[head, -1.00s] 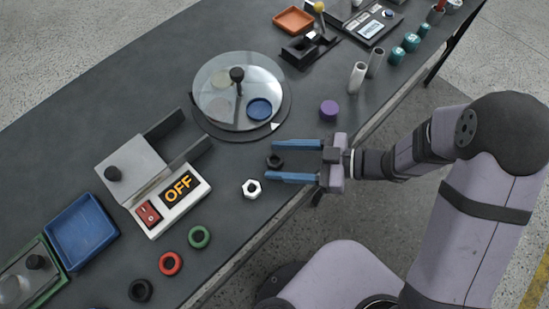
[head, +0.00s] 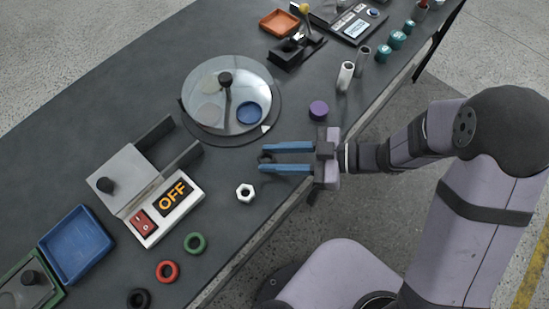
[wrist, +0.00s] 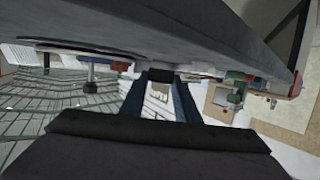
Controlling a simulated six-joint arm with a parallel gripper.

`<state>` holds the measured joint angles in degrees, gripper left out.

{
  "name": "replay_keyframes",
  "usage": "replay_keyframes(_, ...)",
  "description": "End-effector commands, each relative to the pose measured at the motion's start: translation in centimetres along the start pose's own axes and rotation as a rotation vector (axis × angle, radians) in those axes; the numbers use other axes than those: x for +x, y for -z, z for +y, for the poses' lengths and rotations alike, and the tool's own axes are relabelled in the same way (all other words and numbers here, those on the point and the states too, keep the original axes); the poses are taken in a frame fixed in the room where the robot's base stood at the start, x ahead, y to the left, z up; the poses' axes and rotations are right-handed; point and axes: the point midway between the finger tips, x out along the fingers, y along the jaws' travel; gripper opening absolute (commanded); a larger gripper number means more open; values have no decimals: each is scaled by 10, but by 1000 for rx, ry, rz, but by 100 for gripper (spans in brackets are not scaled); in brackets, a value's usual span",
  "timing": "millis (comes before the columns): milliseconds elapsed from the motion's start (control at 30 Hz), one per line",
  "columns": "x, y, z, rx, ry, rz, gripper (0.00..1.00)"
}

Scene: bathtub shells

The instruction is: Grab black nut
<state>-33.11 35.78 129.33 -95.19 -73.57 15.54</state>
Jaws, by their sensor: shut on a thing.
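The black nut (head: 266,158) is between the blue fingertips of my gripper (head: 262,158) in the head view, near the front edge of the table. The fingers are shut on it, and the nut partly sticks out past their tips. In the wrist view my fingers (wrist: 160,98) point away over the table.
A white nut (head: 246,193) lies left of and nearer than my gripper. A green ring (head: 195,243), red ring (head: 167,271) and black ring (head: 139,298) lie farther left. A round glass-topped turntable (head: 187,112), purple cap (head: 318,110) and OFF switch box (head: 178,218) are nearby.

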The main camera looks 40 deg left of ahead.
Motion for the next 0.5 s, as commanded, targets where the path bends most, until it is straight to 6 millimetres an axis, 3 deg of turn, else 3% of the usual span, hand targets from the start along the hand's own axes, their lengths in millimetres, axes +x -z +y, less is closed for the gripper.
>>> replay_keyframes(300, -16, 50, 0, -5, -1, 0, 8)
replay_keyframes(500, -21, 69, 0, -2, -1, 0, 8)
